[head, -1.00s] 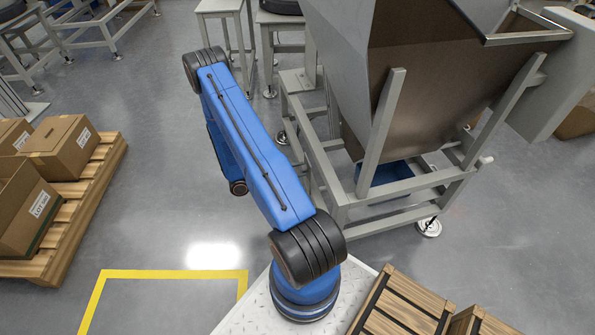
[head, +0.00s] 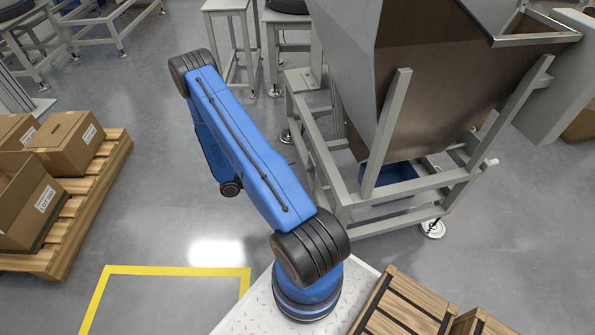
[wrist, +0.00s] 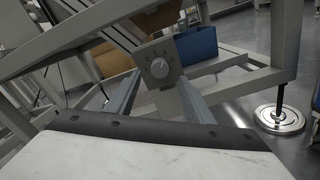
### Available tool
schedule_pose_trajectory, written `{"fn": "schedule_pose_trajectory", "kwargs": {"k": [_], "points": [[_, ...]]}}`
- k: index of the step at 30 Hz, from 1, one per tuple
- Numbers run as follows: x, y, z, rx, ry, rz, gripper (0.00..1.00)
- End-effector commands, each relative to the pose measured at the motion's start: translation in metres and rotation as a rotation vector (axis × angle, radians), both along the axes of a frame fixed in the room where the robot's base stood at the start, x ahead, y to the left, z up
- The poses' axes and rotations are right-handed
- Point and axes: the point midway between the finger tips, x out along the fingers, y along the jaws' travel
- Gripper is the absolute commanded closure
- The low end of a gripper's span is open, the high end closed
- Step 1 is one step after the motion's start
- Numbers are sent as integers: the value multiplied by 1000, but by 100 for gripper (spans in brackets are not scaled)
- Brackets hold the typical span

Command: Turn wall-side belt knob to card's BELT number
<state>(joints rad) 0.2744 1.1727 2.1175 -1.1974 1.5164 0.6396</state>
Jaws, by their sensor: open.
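In the wrist view a small round light-grey knob (wrist: 158,69) sits on a dark grey plate with small marks around it. Its setting is too small to read, and I cannot tell whether it is the wall-side one. My gripper (wrist: 156,90) is open, with one grey finger low on each side of the plate. The knob lies ahead between the fingers, and nothing is held. In the head view the gripper and the knob are hidden or out of frame. No card with a BELT number shows in either view.
A large hopper (head: 430,95) on a grey frame (head: 405,217) stands right of my arm. A blue bin (wrist: 195,46) is behind the knob plate. A frame foot (wrist: 280,119) stands at right. A pallet (head: 95,190) with cartons is at left; the floor between is clear.

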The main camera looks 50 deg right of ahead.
Motion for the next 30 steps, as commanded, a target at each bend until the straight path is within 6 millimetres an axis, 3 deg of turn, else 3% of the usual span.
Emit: {"fn": "schedule_pose_trajectory", "kwargs": {"k": [15, 22, 30], "points": [[58, 76, -1, 1, -2, 3, 52], [71, 93, 0, -1, -1, 2, 52], [73, 96, 0, 0, 0, 0, 52]]}}
